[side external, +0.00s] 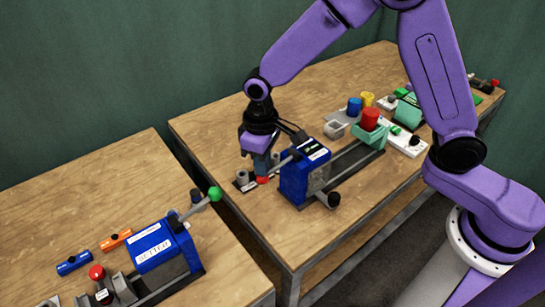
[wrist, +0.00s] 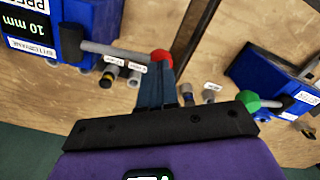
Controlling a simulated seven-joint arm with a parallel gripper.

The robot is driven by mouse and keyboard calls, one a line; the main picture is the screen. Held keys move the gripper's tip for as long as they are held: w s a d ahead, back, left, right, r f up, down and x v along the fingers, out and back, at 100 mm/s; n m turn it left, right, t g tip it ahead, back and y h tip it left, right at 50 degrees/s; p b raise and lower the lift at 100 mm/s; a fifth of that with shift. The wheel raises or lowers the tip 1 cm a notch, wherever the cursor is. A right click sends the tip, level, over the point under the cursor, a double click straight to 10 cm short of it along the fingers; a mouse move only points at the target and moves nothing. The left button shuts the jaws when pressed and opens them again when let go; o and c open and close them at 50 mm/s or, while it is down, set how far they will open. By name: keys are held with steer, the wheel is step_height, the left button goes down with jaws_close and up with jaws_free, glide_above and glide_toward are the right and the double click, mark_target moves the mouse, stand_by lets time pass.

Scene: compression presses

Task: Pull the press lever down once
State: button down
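The nearer-to-centre press on the far table has a blue body (side external: 305,172) with a label and a small dark display. Its grey lever (wrist: 112,50) reaches sideways from the body, ending in a red knob (wrist: 161,58). The knob also shows in the side view (side external: 262,180), just under my fingertips. My gripper (side external: 262,172) points down at the lever's end, with its dark fingers (wrist: 156,92) close together at the knob. They seem to touch it, but I cannot tell whether they grip it or are shut against it.
A second blue press (side external: 162,245) with a green-knobbed lever (side external: 215,193) stands on the near left table. A gap separates the tables. Small grey cylinders (side external: 242,177) stand beside the gripper.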

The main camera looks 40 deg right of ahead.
step_height(320, 180, up, 11)
steer(key=shift+r, duration=0.2)
stand_by(1.4)
steer(key=shift+s+d, duration=0.1)
steer(key=s+d+f+n, duration=0.1)
steer(key=s+d+n, duration=0.2)
steer(key=s+d, duration=0.5)
steer(key=s+d+f+n, duration=0.1)
steer(key=s+d+n, duration=0.2)
steer(key=s+d, duration=0.6)
steer(key=s, duration=0.8)
steer(key=shift+s+d+n, duration=0.15)
steer(key=shift+s+n, duration=0.1)
steer(key=shift+n, duration=0.05)
